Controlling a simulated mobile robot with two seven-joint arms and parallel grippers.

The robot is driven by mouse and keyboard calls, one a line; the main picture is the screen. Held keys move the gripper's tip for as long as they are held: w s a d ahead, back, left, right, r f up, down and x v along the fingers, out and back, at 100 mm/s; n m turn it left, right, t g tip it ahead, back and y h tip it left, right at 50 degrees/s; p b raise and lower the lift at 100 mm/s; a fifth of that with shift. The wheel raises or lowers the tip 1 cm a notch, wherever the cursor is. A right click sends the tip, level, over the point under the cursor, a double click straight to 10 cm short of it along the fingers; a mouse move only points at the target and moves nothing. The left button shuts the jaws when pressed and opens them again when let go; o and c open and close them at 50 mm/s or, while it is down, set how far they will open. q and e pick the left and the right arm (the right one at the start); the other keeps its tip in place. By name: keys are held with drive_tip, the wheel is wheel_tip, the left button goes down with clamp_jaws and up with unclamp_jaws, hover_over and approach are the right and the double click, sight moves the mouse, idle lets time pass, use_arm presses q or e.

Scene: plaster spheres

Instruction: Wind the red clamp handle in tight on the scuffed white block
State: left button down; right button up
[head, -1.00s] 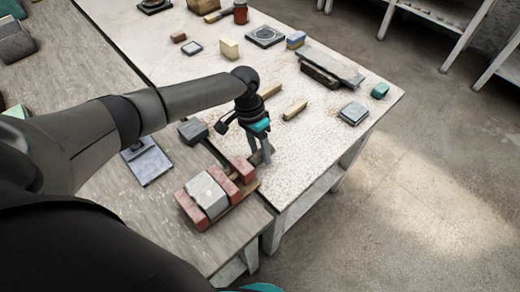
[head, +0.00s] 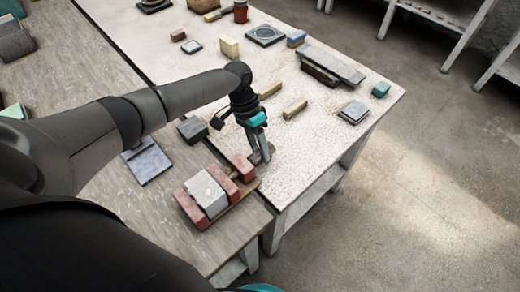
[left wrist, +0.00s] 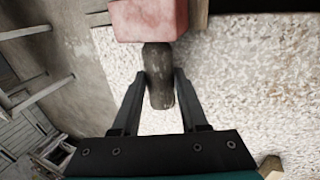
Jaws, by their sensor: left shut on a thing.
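The red clamp (head: 244,168) lies at the near corner of the grey table, with several red jaw blocks on a brown base. The scuffed white block (head: 206,193) sits between its red jaws. The clamp's handle is a dark, worn bar; in the left wrist view the handle (left wrist: 160,92) sticks out from a red jaw block (left wrist: 150,19). My left gripper (head: 262,157) reaches down at the clamp's far right end and is shut on the handle, one finger on each side in the left wrist view. My right gripper is not in view.
A grey block (head: 192,129) and a flat grey plate (head: 147,162) lie left of the clamp. Tan bars (head: 295,109) and a grey stack (head: 353,112) lie on the speckled white table. Open floor is to the right.

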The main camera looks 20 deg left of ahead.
use_arm(q)
drive_tip(key=h+b, duration=0.1)
drive_tip(key=b, duration=0.1)
drive_tip(key=g+h+b, duration=0.1)
drive_tip(key=h+b, duration=0.2)
drive_tip(key=b, duration=0.1)
drive_tip(key=shift+w+a+f+g, duration=0.15)
drive_tip(key=shift+a+f+g, duration=0.15)
drive_tip(key=shift+f, duration=0.1)
drive_tip(key=shift+r+g+h+b, duration=0.15)
drive_tip(key=shift+g+h+b, duration=0.25)
drive_tip(key=shift+h+b, duration=0.65)
drive_tip(key=shift+y, duration=0.25)
drive_tip(key=shift+c, duration=2.2)
unclamp_jaws()
drive_tip(key=shift+a, duration=0.15)
drive_tip(key=b+v, duration=0.3)
drive_tip(key=v, duration=0.8)
drive_tip(key=shift+a+r+b, duration=0.25)
drive_tip(key=shift+r+b, duration=0.1)
